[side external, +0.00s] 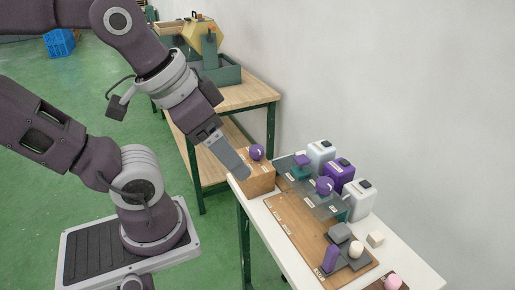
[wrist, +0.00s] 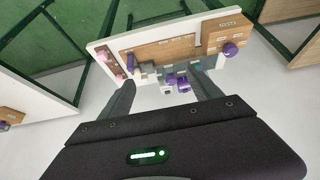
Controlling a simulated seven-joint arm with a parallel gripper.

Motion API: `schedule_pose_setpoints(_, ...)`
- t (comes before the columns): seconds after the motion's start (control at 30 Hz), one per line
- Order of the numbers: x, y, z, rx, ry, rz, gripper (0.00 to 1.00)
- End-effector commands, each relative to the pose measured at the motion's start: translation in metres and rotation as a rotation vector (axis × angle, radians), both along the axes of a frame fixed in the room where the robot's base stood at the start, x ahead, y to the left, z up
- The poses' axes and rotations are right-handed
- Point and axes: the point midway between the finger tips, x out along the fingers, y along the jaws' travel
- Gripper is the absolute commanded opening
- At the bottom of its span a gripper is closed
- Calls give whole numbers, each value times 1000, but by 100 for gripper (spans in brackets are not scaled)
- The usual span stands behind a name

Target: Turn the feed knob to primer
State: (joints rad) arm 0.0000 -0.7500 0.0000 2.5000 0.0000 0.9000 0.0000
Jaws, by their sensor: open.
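Several purple round parts could be the feed knob, and the labels are too small to read. One purple ball (side external: 256,152) sits on a wooden box (side external: 262,181) at the table's far end; it also shows in the wrist view (wrist: 230,49). Two more purple knobs, one farther (side external: 302,158) and one nearer (side external: 325,186), stand on teal bases beside the canisters. My gripper (side external: 243,171) is in front of the wooden box in the side view, its fingers overlapping the box's edge. In the wrist view my gripper (wrist: 163,77) has its fingers wide apart with nothing between them.
White canisters (side external: 321,150) and a purple canister (side external: 341,175) line the wall side. A wooden board (side external: 294,222) carries grey blocks, a purple cylinder (side external: 330,258) and a pale cylinder (side external: 356,250). A second table stands behind.

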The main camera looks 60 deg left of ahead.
Motion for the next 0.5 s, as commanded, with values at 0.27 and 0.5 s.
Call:
schedule_pose_setpoints(0.27, 0, 0, 0, 0, 0, 0, 73)
schedule_pose_setpoints(0.5, 27, 6, 3, -206, 117, 230, 62)
